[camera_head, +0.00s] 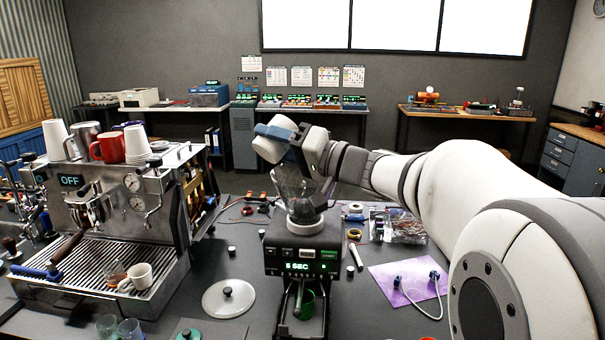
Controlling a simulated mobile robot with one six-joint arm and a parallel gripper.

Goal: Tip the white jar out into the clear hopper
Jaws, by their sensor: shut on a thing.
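The clear hopper (294,190) is a see-through funnel on top of the dark grinder (303,262), whose display reads 5 SEC. My gripper (300,140) is above the hopper, reaching in from the right. It is shut on the white jar (268,149), which shows as a white body with blue and grey parts. The jar is tilted and sits over the upper left of the hopper. The jar's mouth and contents cannot be made out, and my gripper hides part of it. I cannot tell whether the jar touches the hopper rim.
An espresso machine (115,215) with cups on top stands at the left. A white round lid (228,298) lies left of the grinder. A purple mat (408,283) with cables and a bag of parts (405,228) lie at the right. My arm spans the right side.

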